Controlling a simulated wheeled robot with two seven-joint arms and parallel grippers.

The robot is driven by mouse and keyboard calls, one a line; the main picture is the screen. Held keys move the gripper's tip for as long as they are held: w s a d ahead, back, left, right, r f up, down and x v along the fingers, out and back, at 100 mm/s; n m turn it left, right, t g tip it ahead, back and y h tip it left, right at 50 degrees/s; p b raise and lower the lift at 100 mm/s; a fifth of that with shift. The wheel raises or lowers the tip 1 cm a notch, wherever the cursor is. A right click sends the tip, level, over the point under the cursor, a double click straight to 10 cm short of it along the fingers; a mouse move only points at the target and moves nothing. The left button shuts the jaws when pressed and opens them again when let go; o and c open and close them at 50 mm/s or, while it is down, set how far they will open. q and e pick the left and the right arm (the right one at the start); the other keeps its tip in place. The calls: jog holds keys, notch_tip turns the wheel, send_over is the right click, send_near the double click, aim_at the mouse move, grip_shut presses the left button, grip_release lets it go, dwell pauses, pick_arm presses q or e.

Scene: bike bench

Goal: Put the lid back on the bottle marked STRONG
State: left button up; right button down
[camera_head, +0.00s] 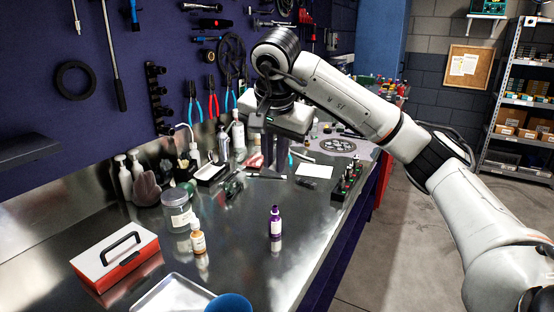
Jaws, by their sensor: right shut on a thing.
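A small purple bottle (275,224) stands upright on the steel bench, with a pale label and a narrow top. A small amber bottle (198,239) with a white label and pale top stands to its left. The lettering on both is too small to read, so I cannot tell which is marked STRONG. My right gripper (276,160) points down above the bench, beyond the purple bottle and apart from it. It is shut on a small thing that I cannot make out. I cannot make out a loose lid. My left gripper is out of view.
A red and white toolbox (115,255), a metal tray (172,296) and a blue round thing (229,303) are at the near left. A lidded jar (177,212) stands behind the amber bottle. A control box (348,180) lies at the right edge. Bench around the purple bottle is clear.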

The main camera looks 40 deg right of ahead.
jog(key=s+a+f+n+y, duration=0.1)
jog(key=a+f+n, duration=0.2)
jog(key=a, duration=0.6)
jog(key=s+a+f+n+y, duration=0.2)
jog(key=a+f+n, duration=0.2)
jog(key=a, duration=0.6)
jog(key=s+a+f+n+t+y, duration=0.1)
jog(key=a+f+n, duration=0.3)
jog(key=a, duration=0.6)
jog(key=shift+s+n+y, duration=0.3)
jog(key=shift+s+y, duration=0.1)
jog(key=shift+s, duration=0.25)
jog(key=s+a+n, duration=0.1)
jog(key=a, duration=0.1)
jog(key=s+a+f+n, duration=0.1)
jog(key=s+a, duration=0.1)
jog(key=s+a+n+y, duration=0.1)
jog(key=s+a, duration=0.1)
jog(key=shift+s+a+f, duration=0.25)
jog(key=shift+f, duration=0.15)
